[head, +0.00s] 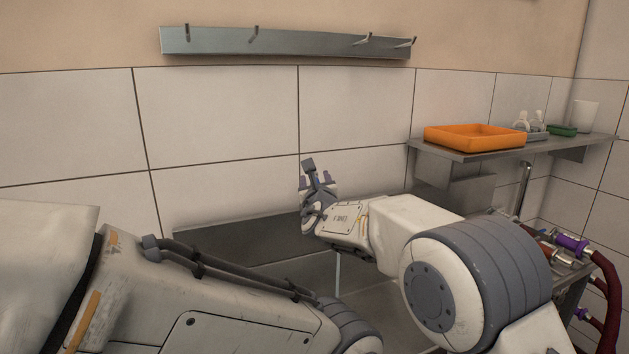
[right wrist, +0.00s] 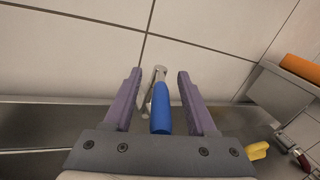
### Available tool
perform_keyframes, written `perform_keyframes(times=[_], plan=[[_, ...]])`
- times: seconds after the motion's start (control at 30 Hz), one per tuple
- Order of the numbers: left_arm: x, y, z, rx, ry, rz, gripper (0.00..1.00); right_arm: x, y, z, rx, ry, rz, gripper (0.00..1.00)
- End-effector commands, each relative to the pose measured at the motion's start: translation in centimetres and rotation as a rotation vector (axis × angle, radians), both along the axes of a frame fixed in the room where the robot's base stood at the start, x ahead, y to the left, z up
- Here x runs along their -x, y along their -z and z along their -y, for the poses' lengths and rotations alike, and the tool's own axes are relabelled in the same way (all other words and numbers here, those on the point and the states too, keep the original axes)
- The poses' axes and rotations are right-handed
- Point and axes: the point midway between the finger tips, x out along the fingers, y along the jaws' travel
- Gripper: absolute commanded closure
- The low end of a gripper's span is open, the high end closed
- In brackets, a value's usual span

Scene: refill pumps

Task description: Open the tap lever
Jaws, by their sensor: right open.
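The tap lever has a blue handle (right wrist: 160,108), seen in the right wrist view between the two fingers of my right gripper (right wrist: 159,74). A metal tap part (right wrist: 157,74) shows just beyond the blue handle. The gripper is open, with a visible gap between each finger and the handle. In the head view my right gripper (head: 315,181) is in front of the tiled wall, above the steel basin, and mostly hides the tap. My left arm crosses the lower left of the head view, and its gripper is not visible.
A steel shelf (head: 482,153) at the right holds an orange tray (head: 474,137), a green item (head: 562,130) and a white cup (head: 586,115). Red hoses with purple fittings (head: 570,245) stand below it. A hook rail (head: 285,42) is on the wall. A yellow handle (right wrist: 257,150) lies right of the gripper.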

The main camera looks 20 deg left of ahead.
Motion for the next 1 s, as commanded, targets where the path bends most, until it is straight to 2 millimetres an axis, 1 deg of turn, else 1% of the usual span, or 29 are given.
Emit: perform_keyframes(times=[0.13,0.27,0.5,0.6,0.7,0.83,1.0], plan=[[0.0,0.3,0.0,0.0,0.0,0.0,0.5,0.4,0.1,0.2,0.0,0.001,0.0,0.43],[0.0,1.1,0.0,0.0,0.0,0.0,0.5,1.7,0.2,0.7,0.0,0.0,0.0,0.43],[0.0,2.7,0.0,0.0,0.0,0.0,0.5,6.0,0.2,2.4,-0.001,-0.001,0.002,0.43],[0.0,3.2,0.0,0.0,0.0,0.0,0.5,7.6,0.2,3.1,0.0,-0.001,0.0,0.43],[0.0,3.4,0.0,0.0,0.0,0.0,0.5,8.8,0.1,3.5,-0.001,-0.001,0.0,0.43],[0.0,3.5,0.0,0.0,0.0,0.0,0.5,9.6,0.1,3.9,0.0,-0.001,0.0,0.43],[0.0,3.5,0.0,0.0,0.0,0.0,0.5,9.7,0.0,3.9,0.0,-0.001,0.0,0.43]])
